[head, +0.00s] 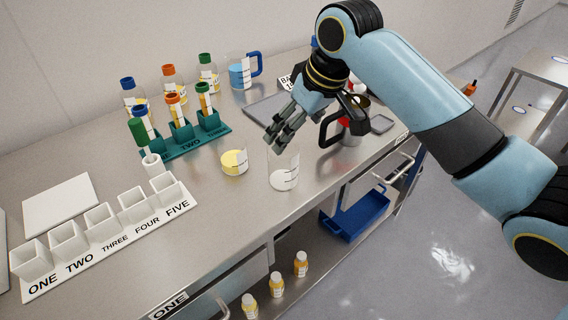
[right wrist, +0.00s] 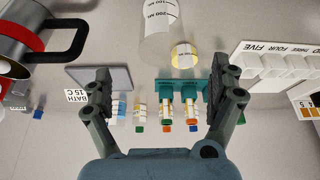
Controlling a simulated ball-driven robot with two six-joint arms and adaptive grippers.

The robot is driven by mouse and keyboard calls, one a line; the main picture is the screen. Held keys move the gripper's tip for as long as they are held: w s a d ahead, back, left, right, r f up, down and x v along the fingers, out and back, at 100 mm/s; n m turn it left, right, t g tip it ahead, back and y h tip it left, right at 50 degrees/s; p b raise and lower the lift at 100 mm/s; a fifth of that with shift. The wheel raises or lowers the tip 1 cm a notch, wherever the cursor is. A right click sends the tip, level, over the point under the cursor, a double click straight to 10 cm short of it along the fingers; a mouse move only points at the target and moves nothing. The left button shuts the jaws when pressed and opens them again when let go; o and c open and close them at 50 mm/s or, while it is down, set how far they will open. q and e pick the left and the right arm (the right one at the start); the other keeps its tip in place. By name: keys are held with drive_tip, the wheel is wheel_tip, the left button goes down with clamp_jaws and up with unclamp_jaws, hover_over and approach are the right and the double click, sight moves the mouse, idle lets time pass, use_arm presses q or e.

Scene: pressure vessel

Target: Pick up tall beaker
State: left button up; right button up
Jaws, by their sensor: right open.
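A clear tall beaker (head: 284,172) with a whitish bottom and volume marks stands upright on the steel bench. It also shows at the top of the right wrist view (right wrist: 162,30), ahead of my fingertips. My right gripper (head: 277,140) is open, above and just behind the beaker in the head view, and partly overlaps its upper part. In the right wrist view my right gripper (right wrist: 163,80) has its fingers spread with nothing between their tips. I cannot tell whether it touches the beaker. My left gripper is not in view.
A low beaker with yellow contents (head: 234,162) stands close left of the tall beaker. A teal rack (head: 185,143) with tubes and a white numbered rack (head: 105,235) lie further left. A black-handled pot (head: 338,128) stands to the right. Bench front is clear.

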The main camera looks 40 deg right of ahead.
sight(283, 164)
drive_tip(key=x, duration=0.4)
drive_tip(key=p+x, duration=0.1)
drive_tip(key=x, duration=0.4)
drive_tip(key=shift+a, duration=0.2)
drive_tip(key=c, duration=1.5)
drive_tip(key=shift+o, duration=0.2)
drive_tip(key=shift+r, duration=0.1)
